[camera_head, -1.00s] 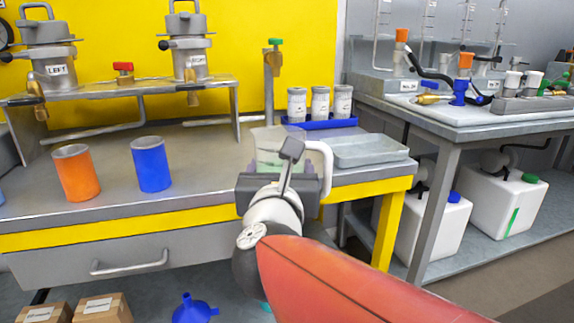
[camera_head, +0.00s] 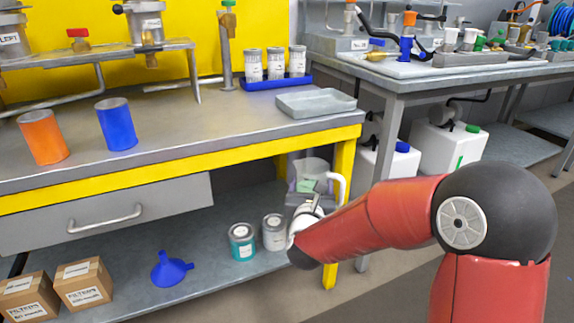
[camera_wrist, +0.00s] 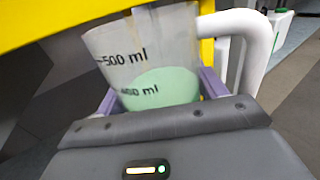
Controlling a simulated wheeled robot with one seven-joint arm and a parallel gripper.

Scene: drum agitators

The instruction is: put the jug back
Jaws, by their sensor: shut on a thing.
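The jug (camera_head: 312,168) is a clear measuring jug with a white handle and pale green liquid inside. My gripper (camera_head: 306,190) is shut on it and holds it in front of the yellow bench leg, below the bench top and above the lower shelf. In the wrist view the jug (camera_wrist: 150,62) stands between the purple fingers (camera_wrist: 158,95), with its 500 ml mark and the liquid near a lower mark showing. Its white handle (camera_wrist: 245,35) is on the right. The jug's base is hidden by my gripper.
The lower shelf (camera_head: 215,262) holds a teal-banded can (camera_head: 242,243), a grey can (camera_head: 273,232), a blue funnel (camera_head: 170,268) and boxes (camera_head: 82,284). On the bench top are a grey tray (camera_head: 316,102), a blue cylinder (camera_head: 116,124) and an orange cylinder (camera_head: 43,137). Bare floor lies front right.

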